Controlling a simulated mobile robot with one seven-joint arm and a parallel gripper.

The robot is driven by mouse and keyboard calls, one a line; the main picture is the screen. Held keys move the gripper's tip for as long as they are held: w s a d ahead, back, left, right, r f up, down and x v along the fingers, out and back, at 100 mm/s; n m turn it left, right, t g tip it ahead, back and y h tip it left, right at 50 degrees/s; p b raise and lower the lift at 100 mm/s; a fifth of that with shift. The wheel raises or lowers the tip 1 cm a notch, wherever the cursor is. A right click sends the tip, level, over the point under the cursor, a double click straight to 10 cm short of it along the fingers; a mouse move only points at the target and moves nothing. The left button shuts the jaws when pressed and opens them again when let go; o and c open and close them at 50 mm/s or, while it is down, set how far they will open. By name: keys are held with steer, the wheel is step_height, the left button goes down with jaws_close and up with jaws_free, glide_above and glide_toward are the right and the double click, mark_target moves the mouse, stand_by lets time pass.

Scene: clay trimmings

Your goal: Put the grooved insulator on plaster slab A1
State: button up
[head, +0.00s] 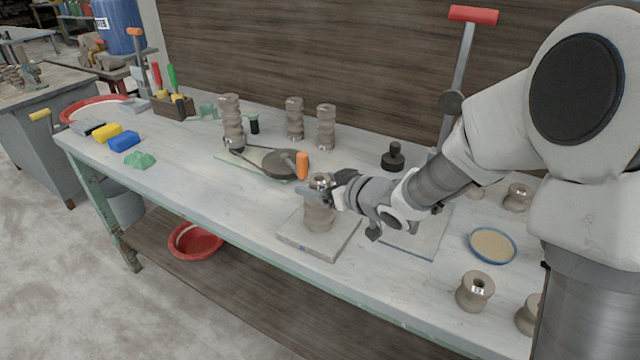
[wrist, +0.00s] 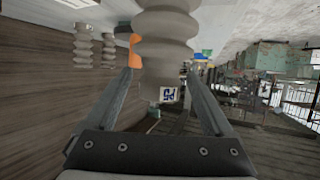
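The grooved insulator (head: 318,218) is a grey-brown ribbed clay piece, upright over a pale plaster slab (head: 343,243) near the table's front edge. Its base appears to rest on the slab, though a small gap cannot be ruled out. In the wrist view the insulator (wrist: 165,50) sits between my fingers, with a blue-and-white label at its end. My gripper (head: 322,188) comes in from the right near the insulator's top; in the wrist view the gripper (wrist: 161,72) appears shut on it. I cannot read the slab's marking.
A second slab (head: 425,238) lies right of the first, partly under my arm. An orange-handled pan-like tool (head: 280,163) lies close behind left. Several ribbed pieces (head: 295,118) stand farther back. A blue-rimmed dish (head: 492,245) and spools (head: 474,291) stand right. The left front table is fairly clear.

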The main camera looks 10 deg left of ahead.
steer(key=shift+r, duration=0.1)
steer(key=shift+r, duration=0.2)
steer(key=p+v, duration=0.3)
steer(key=v, duration=0.9)
steer(key=s+d+r+m+t+h, duration=0.1)
steer(key=d+r+m+h, duration=0.2)
steer(key=d+h, duration=0.35)
steer(key=s+d+r+m+t+h, duration=0.1)
steer(key=d+r+m+h, duration=0.25)
steer(key=d, duration=0.65)
steer(key=s+m+g, duration=0.3)
steer(key=s+g, duration=0.2)
steer(key=s, duration=1.3)
steer(key=shift+d, duration=0.4)
steer(key=shift+s+r, duration=0.1)
steer(key=shift+s, duration=0.05)
steer(key=shift+r, duration=0.1)
